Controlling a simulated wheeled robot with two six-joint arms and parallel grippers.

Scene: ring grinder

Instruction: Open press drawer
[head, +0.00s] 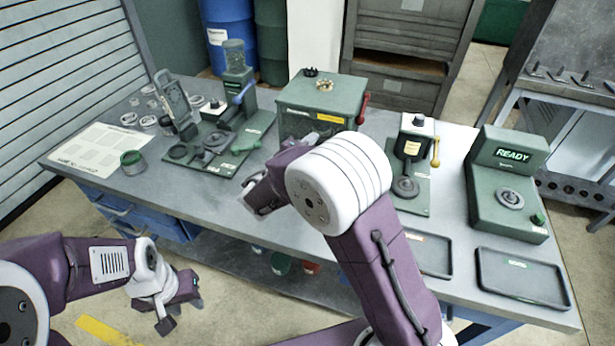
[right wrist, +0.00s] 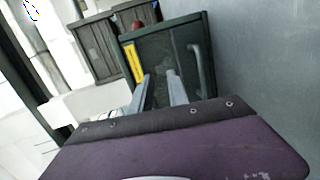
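A green box-shaped machine (head: 318,97) stands at the back middle of the workbench, with a brass part on top, a red lever at its right side and a yellow label on its front. In the right wrist view its front panel (right wrist: 168,65) looks shut, with a dark bar handle (right wrist: 199,68). My right gripper (head: 258,206) is in front of and left of this machine. Its two fingers (right wrist: 160,92) are apart and empty, pointing at the panel and short of the handle. My right arm hides the lower front in the head view. My left gripper (head: 180,316) hangs low off the bench's front, seemingly open and empty.
A green lever press (head: 228,130) and small round parts stand on the left of the bench (head: 225,205). A switch station (head: 410,160), a READY machine (head: 508,180) and dark trays (head: 522,277) are on the right. Blue drawers (head: 140,218) are below.

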